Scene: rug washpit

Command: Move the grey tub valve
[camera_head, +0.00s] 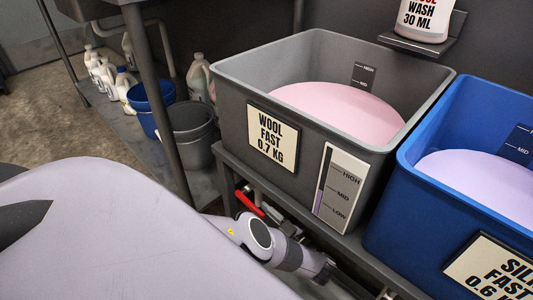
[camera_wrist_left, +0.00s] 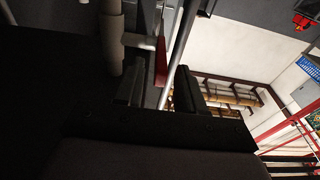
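The grey tub (camera_head: 228,115) holds pink liquid and carries a "WOOL FAST 0.7 KG" label. Its red valve handle (camera_head: 249,202) shows beneath the tub, below the shelf edge. The handle also shows in the left wrist view (camera_wrist_left: 161,60), hanging beside a grey pipe. My left arm reaches under the shelf in the head view, and its fingertips are hard to make out there. In the wrist view my left gripper (camera_wrist_left: 159,92) is open, with the red handle's end seen in the gap between the dark fingers. I cannot tell whether they touch it. My right gripper is not in view.
A blue tub (camera_head: 405,190) with pale lilac liquid stands right of the grey one. The shelf edge (camera_head: 290,220) and a post (camera_head: 155,90) bound the space around my arm. Buckets (camera_head: 190,135) and several bottles (camera_head: 110,75) stand at the left.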

